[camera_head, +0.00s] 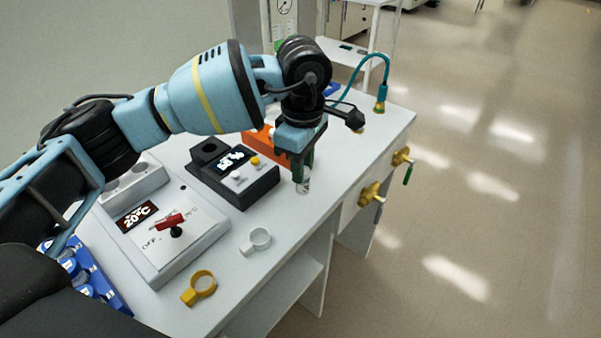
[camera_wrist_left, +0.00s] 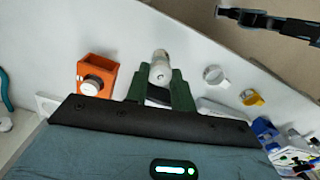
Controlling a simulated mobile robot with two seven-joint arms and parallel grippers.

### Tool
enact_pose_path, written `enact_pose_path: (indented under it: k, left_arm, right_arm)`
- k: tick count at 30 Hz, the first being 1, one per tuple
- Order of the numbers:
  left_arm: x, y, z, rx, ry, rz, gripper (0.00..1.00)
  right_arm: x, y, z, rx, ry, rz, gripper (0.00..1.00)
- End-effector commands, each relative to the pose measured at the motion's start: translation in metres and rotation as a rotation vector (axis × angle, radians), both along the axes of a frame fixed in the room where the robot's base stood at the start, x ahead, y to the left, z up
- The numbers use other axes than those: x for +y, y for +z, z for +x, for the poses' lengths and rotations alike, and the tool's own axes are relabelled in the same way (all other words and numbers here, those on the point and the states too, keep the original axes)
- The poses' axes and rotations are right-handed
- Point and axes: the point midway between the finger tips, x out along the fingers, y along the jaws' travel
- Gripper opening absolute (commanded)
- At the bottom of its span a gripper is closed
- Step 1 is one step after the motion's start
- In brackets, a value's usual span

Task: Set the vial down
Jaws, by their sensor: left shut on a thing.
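The vial (camera_head: 303,184) is a small clear-and-white cylinder near the front edge of the white bench. It stands roughly upright below my left gripper (camera_head: 302,170), whose green fingers are closed on its upper part. In the left wrist view the vial (camera_wrist_left: 160,70) shows between the tips of the green fingers (camera_wrist_left: 161,82). I cannot tell whether its bottom touches the bench top. My right gripper does not show.
A black device with a lit display (camera_head: 235,178) stands left of the vial, and an orange block (camera_head: 262,138) behind it. Brass valves (camera_head: 370,193) project from the bench front.

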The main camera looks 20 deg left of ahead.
Motion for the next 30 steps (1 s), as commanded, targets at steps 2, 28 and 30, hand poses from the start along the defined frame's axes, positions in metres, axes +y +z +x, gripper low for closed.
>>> enact_pose_path:
  k: [2,28,30]
  left_arm:
    - [0.0,0.0,0.001,0.0,0.0,0.0,0.03]
    - [0.006,-0.04,0.007,0.0,0.002,0.0,0.03]
    - [0.006,-0.04,0.007,0.0,0.002,0.0,0.33]
  right_arm:
    - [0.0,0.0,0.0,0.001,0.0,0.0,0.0]
    - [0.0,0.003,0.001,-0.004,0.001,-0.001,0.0]
    - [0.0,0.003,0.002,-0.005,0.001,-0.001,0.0]
